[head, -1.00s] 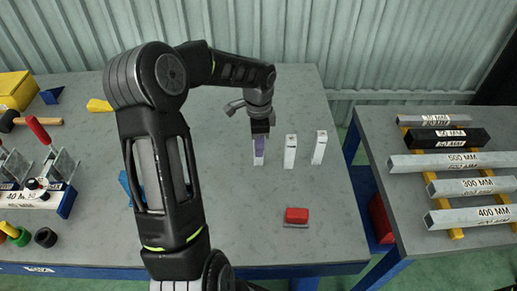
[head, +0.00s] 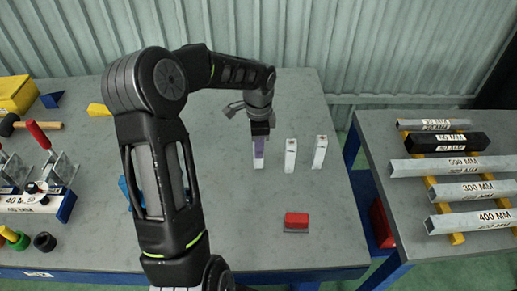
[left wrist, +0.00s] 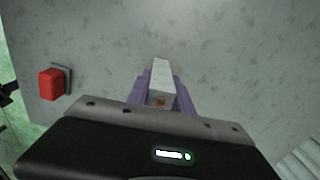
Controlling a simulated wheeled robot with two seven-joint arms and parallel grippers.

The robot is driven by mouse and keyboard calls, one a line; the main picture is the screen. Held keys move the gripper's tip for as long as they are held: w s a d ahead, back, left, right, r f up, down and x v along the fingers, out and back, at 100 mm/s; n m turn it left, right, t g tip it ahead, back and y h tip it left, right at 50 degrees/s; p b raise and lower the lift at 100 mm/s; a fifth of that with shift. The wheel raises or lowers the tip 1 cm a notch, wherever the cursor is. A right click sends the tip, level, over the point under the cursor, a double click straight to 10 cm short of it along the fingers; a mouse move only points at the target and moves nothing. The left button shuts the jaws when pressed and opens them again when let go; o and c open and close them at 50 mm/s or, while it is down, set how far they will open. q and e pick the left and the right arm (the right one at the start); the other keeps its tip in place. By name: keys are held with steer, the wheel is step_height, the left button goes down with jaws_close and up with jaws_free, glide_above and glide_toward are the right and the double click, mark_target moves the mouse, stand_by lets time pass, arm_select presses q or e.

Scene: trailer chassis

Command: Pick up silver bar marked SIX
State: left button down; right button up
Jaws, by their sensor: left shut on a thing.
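Three small silver-white bars stand upright in a row on the grey table (head: 225,235): a left bar (head: 258,163), a middle bar (head: 290,156) and a right bar (head: 320,152). My left gripper (head: 259,149) reaches down from above, its purple fingers shut on the left bar. In the left wrist view the left bar (left wrist: 161,76) shows between the purple fingers, with a small brownish mark on its near end. I cannot read SIX on any bar. My right gripper is not in view.
Clamps (head: 50,170), a hammer (head: 40,126) and a yellow box (head: 17,94) stand at the left. A side table (head: 385,150) at right holds labelled metal tubes (head: 445,164).

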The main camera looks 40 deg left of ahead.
arm_select(q)
step_height(320, 180, up, 9)
steer(key=shift+r+b, duration=0.1)
steer(key=shift+b, duration=0.45)
